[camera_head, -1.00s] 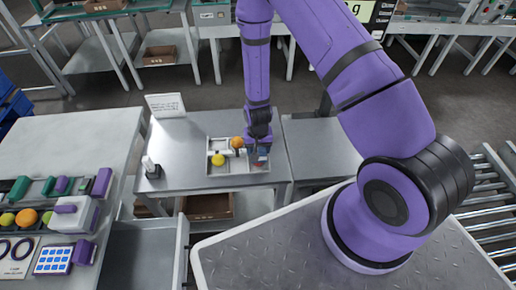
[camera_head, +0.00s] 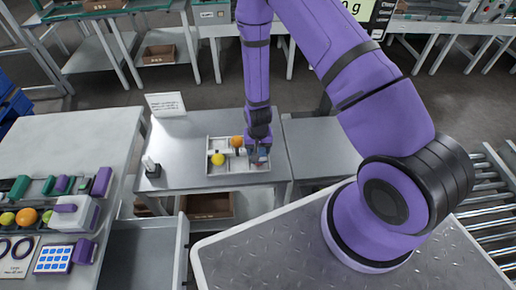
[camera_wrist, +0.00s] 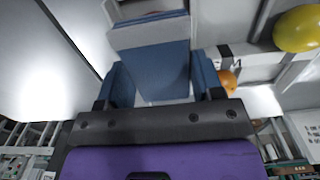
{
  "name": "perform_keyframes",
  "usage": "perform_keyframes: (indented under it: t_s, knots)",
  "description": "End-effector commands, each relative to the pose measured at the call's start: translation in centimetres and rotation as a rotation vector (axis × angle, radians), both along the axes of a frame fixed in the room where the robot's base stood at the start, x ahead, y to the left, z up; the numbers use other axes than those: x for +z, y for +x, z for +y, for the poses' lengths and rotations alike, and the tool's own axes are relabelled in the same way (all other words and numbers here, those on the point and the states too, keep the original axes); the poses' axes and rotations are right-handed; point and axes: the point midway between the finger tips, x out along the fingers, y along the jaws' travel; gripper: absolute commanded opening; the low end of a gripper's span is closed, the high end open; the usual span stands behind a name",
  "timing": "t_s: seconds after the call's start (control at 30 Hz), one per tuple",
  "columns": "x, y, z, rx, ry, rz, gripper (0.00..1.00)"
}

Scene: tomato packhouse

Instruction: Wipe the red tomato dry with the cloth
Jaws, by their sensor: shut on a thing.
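My gripper (camera_head: 258,155) is over the right part of the white divided tray (camera_head: 213,172) on the middle metal table. In the wrist view its two blue fingers (camera_wrist: 160,85) are shut on a blue, block-like piece, which looks like the cloth (camera_wrist: 152,62).
A yellow tomato (camera_head: 218,159) and an orange one (camera_head: 237,142) sit in the tray to the gripper's left. A white sign (camera_head: 166,104) and a small dark-and-white stand (camera_head: 151,167) are on the same table. The table left of the tray is mostly clear.

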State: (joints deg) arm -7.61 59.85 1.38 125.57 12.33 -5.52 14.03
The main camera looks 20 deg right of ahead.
Motion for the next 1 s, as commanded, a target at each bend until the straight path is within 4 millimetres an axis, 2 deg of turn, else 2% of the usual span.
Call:
perform_keyframes:
  t_s: [0.7,1.0]
  knots:
    - [-0.1,-2.5,0.7,0.000,0.000,0.005,0.42]
    - [-0.2,-2.6,0.8,-0.001,-0.001,0.004,0.40]
